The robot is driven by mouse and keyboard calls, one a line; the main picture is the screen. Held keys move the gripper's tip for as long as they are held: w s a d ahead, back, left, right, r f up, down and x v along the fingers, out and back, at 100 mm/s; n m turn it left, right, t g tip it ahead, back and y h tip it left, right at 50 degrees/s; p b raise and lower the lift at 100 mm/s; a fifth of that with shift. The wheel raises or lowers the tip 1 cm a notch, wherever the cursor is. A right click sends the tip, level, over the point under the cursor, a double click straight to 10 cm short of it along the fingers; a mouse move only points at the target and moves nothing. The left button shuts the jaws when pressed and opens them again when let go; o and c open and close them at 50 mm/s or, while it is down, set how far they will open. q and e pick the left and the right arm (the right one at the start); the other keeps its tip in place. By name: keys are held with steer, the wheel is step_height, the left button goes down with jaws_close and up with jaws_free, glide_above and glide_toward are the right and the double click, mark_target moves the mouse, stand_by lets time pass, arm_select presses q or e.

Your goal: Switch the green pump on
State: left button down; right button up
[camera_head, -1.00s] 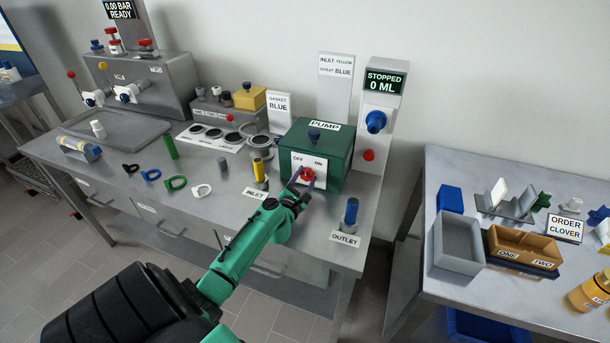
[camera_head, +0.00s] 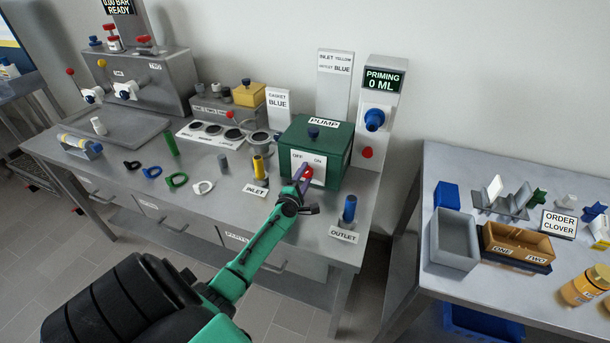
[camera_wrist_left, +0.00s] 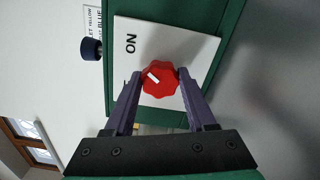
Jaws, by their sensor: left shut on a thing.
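The green pump (camera_head: 330,143) stands on the steel bench, with a white OFF/ON plate on its front. Its red knob (camera_wrist_left: 160,79) carries a white mark, which points toward the ON side in the left wrist view. My left gripper (camera_head: 302,176) is at the plate, its two purple fingers on either side of the knob and shut on it; it also shows in the left wrist view (camera_wrist_left: 160,84). The status display (camera_head: 384,80) above the blue spout reads PRIMING, 0 ML. My right gripper is in no view.
A blue outlet post (camera_head: 349,209) stands right of my arm and a yellow inlet post (camera_head: 259,166) left of it. Rings and gaskets lie further left. A second table (camera_head: 450,170) with trays stands at the right, across a gap.

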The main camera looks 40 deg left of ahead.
mark_target(306, 175)
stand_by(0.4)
arm_select(q)
steer(key=shift+c, duration=1.1)
jaws_free()
steer(key=p+v, duration=0.1)
steer(key=v, duration=0.3)
steer(key=shift+s+d+f, duration=0.15)
steer(key=shift+s+d, duration=0.05)
steer(key=shift+s, duration=0.15)
steer(key=b+v, duration=0.1)
steer(key=v, duration=0.8)
steer(key=shift+s+d, duration=0.15)
steer(key=shift+s, duration=0.3)
